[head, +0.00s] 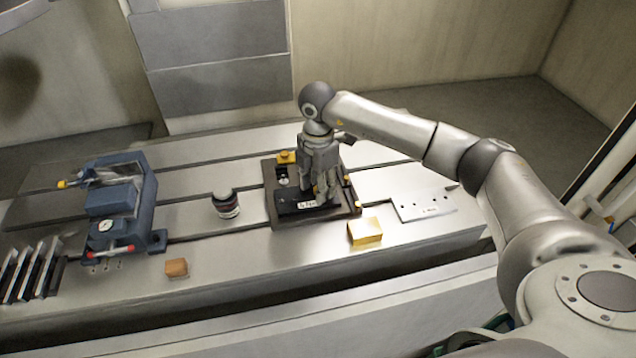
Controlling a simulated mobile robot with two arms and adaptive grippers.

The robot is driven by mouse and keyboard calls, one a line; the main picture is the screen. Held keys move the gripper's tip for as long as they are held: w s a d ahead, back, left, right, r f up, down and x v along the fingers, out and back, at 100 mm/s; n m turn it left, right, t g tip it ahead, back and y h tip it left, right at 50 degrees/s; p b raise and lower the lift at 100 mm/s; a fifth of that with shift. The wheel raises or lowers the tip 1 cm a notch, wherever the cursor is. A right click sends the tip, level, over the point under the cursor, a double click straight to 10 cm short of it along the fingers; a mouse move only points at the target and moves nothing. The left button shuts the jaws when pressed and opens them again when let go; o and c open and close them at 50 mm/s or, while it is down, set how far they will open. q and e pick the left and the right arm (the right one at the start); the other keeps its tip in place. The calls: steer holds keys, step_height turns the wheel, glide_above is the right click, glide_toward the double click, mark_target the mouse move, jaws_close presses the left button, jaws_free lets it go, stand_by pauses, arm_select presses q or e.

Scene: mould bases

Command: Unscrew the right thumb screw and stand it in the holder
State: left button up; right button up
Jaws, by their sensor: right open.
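The dark mould base (287,219) sits on the slotted metal table, with a small white label on its front part. My right gripper (324,199) points down over its right half, jaws open, and hides much of it. Whether the fingers touch anything there is too small to tell. A yellow knob (286,156) shows at the base's back left. Small yellow pieces (357,207) show at its right edge. I cannot make out the right thumb screw for certain behind the gripper. A pale plate with small holes (424,206), perhaps the holder, lies to the right. My left gripper is out of view.
A yellow block (365,231) lies just in front of the base. An orange-brown block (176,268) lies near the front edge.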

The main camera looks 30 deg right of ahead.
jaws_close()
steer(key=shift+f+n+b, duration=0.1)
steer(key=shift+n+b, duration=0.3)
steer(key=shift+n, duration=0.4)
steer(key=n+b, duration=0.1)
steer(key=n, duration=0.2)
steer(key=n+b, duration=0.1)
steer(key=n, duration=0.2)
steer(key=shift+n, duration=0.8)
